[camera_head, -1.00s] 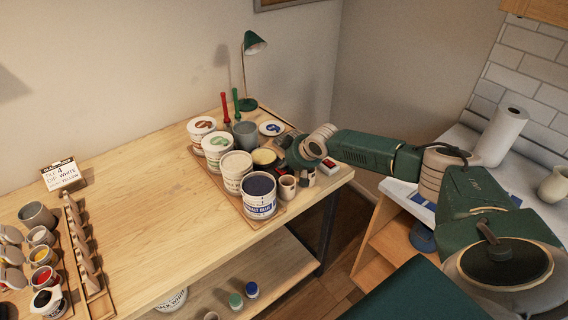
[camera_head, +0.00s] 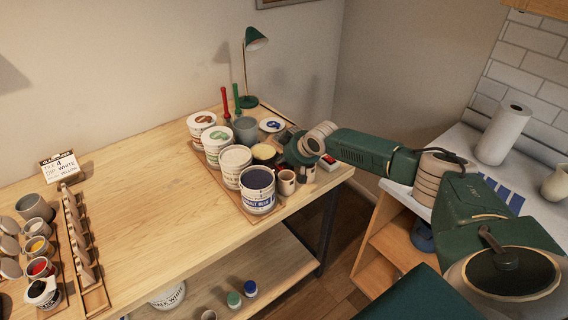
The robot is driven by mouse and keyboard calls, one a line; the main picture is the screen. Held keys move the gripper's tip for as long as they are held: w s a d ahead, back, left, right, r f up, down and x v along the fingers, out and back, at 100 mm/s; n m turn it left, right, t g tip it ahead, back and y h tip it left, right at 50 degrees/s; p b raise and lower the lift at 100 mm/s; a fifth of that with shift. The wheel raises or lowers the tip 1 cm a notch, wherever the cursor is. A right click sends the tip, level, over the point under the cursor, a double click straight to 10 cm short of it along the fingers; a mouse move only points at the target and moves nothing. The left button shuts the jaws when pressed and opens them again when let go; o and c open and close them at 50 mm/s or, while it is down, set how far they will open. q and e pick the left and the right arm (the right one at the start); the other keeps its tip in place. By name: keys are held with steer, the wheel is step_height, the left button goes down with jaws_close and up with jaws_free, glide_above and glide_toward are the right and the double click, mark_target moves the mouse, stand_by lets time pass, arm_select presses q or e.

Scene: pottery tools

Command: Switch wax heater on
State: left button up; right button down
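A dark round pot with pale yellow contents (camera_head: 264,152), which looks like the wax heater, stands at the right end of the workbench among the glaze tubs. A small pale box with a red top (camera_head: 328,162) sits near the bench's right edge, beside my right wrist; I cannot tell whether it is the heater's switch. My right gripper (camera_head: 290,150) is low over the bench, just right of the dark pot. Its fingers are small, dark and partly hidden by the wrist, so their opening is unclear. My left gripper is out of view.
Large glaze tubs, including a blue one (camera_head: 258,191), crowd a wooden tray left of my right gripper. Small cups (camera_head: 286,182) stand in front. A green lamp (camera_head: 249,101) stands behind. The middle of the bench (camera_head: 150,200) is clear.

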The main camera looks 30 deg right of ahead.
mark_target(281, 168)
steer(key=shift+w+r, duration=0.15)
steer(key=shift+w, duration=0.25)
steer(key=shift+r, duration=0.2)
steer(key=shift+s+r, duration=0.1)
steer(key=shift+r, duration=0.2)
step_height(281, 168, up, 4)
steer(key=p, duration=0.4)
steer(key=shift+s+r, duration=0.1)
steer(key=shift+r, duration=0.05)
steer(key=shift+s+d+b, duration=0.15)
steer(key=shift+s+b, duration=0.4)
steer(key=shift+s, duration=0.15)
arm_select(q)
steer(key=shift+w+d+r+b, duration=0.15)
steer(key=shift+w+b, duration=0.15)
steer(key=shift+b, duration=0.35)
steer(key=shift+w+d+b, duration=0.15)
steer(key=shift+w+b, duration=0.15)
steer(key=shift+b, duration=0.3)
arm_select(e)
steer(key=s+f+v, duration=0.1)
steer(key=v, duration=0.7)
steer(key=shift+s, duration=0.25)
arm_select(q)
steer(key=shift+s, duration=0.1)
